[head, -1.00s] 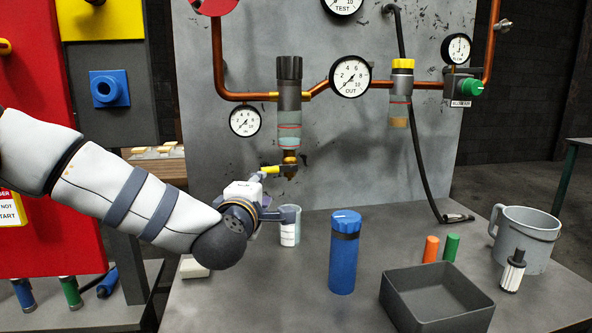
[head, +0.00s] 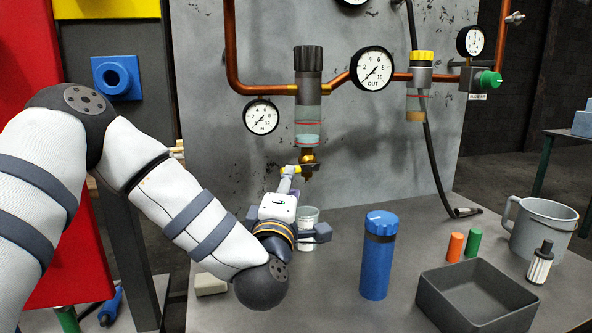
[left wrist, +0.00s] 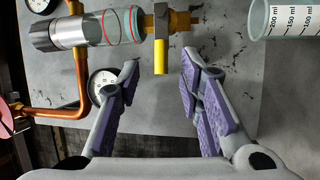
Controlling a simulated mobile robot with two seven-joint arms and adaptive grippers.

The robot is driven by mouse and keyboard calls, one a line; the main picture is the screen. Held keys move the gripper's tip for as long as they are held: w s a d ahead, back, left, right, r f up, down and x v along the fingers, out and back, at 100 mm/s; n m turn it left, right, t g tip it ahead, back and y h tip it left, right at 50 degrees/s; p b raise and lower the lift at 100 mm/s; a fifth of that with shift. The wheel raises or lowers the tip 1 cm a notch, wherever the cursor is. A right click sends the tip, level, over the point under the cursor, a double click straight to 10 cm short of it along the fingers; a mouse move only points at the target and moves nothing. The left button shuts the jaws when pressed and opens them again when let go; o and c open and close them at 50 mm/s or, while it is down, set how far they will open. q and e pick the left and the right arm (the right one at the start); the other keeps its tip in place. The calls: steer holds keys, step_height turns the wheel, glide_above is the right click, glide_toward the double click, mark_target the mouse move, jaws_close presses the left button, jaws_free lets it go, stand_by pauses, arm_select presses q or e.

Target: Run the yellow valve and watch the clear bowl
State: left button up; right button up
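The yellow valve (head: 291,169) is a small lever on the brass fitting under the clear bowl (head: 308,127). The clear bowl hangs below a black-capped filter head and has red rings and pale bluish liquid. In the left wrist view the yellow valve (left wrist: 160,55) points into the gap between my fingers, and the clear bowl (left wrist: 118,26) lies sideways at the upper left. My left gripper (left wrist: 160,80) is open, with a purple-padded finger on each side of the lever, apparently not touching it. In the head view my left gripper (head: 287,181) is just below the lever. My right gripper is not in view.
A graduated beaker (head: 307,218) stands behind my left gripper; it also shows in the wrist view (left wrist: 290,22). A blue canister (head: 376,262), a grey tray (head: 436,301) and a grey mug (head: 541,232) stand to the right. Gauges and copper pipes line the panel.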

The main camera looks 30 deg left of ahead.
mark_target(299, 170)
arm_select(q)
steer(key=x, duration=0.7)
steer(key=shift+f, duration=0.1)
jaws_close()
